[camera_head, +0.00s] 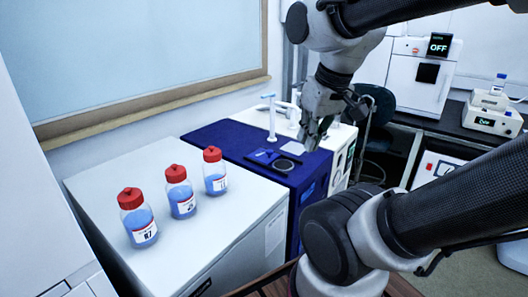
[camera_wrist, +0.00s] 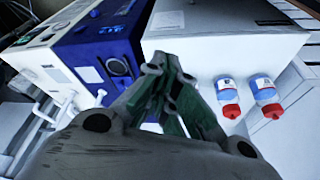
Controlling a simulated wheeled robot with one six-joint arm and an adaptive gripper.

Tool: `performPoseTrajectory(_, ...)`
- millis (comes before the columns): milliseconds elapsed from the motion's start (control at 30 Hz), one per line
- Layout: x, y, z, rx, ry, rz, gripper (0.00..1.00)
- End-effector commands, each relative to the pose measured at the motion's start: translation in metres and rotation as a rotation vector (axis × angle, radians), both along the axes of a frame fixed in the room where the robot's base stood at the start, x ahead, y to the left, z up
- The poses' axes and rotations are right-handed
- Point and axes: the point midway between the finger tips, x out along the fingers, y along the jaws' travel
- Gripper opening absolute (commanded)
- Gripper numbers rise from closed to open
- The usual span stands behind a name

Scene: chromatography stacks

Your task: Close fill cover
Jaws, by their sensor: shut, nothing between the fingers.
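The blue machine (camera_head: 225,143) stands in the middle of the head view, and its blue top also shows in the wrist view (camera_wrist: 85,48). On its top is a dark round part with a pale rim (camera_head: 284,165), also visible in the wrist view (camera_wrist: 117,66). My gripper (camera_head: 311,143) is shut and empty, above the right back part of the blue machine. Its fingers (camera_wrist: 165,78) meet in the wrist view.
Three red-capped bottles of blue liquid (camera_head: 181,192) stand on a white cabinet (camera_head: 118,177) left of the blue machine. A thin upright post (camera_head: 271,118) stands behind the machine's top. White equipment (camera_head: 340,150) adjoins it at the right.

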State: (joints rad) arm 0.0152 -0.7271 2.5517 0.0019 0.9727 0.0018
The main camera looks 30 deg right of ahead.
Motion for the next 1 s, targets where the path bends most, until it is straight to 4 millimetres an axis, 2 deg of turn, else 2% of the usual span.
performPoseTrajectory(133,0.016,-0.008,-0.022,0.005,0.135,-0.037,0.0)
performPoseTrajectory(267,0.058,-0.019,-0.034,0.019,0.229,-0.076,0.0)
performPoseTrajectory(367,0.103,-0.031,-0.046,0.029,0.265,-0.098,0.0)
performPoseTrajectory(533,0.19,-0.057,-0.081,0.042,0.279,-0.122,0.0)
performPoseTrajectory(733,0.291,-0.088,-0.121,0.043,0.203,-0.12,0.0)
performPoseTrajectory(800,0.326,-0.095,-0.123,0.033,0.143,-0.107,0.0)
performPoseTrajectory(833,0.341,-0.098,-0.117,0.026,0.107,-0.1,0.0)
performPoseTrajectory(900,0.36,-0.101,-0.1,0.014,0.041,-0.088,0.0)
performPoseTrajectory(1000,0.372,-0.103,-0.095,0.002,-0.005,-0.071,0.0)
